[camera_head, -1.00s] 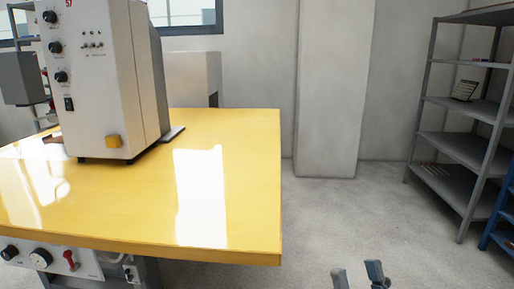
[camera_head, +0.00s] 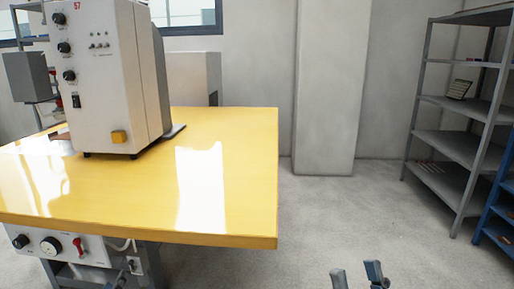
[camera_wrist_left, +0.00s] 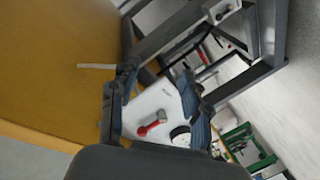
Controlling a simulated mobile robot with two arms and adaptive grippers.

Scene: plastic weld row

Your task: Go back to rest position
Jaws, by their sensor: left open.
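My left gripper (camera_wrist_left: 157,73) shows in the left wrist view with its two dark fingers spread apart and nothing between them. Beyond the fingers is a white control panel (camera_wrist_left: 157,105) with a red lever (camera_wrist_left: 152,129) and a round knob; I cannot tell the exact distance. In the head view two grey fingertips, seemingly my right gripper (camera_head: 356,271), stand apart at the bottom edge, over the floor to the right of the table. Nothing shows between them. The rest of that gripper is out of the picture.
A yellow table (camera_head: 235,175) fills the left, with a white machine (camera_head: 105,85) on it. The panel under its front edge has knobs and a red lever (camera_head: 78,247). Grey shelves (camera_head: 455,145) and a blue rack (camera_head: 497,205) stand at the right. The floor between is clear.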

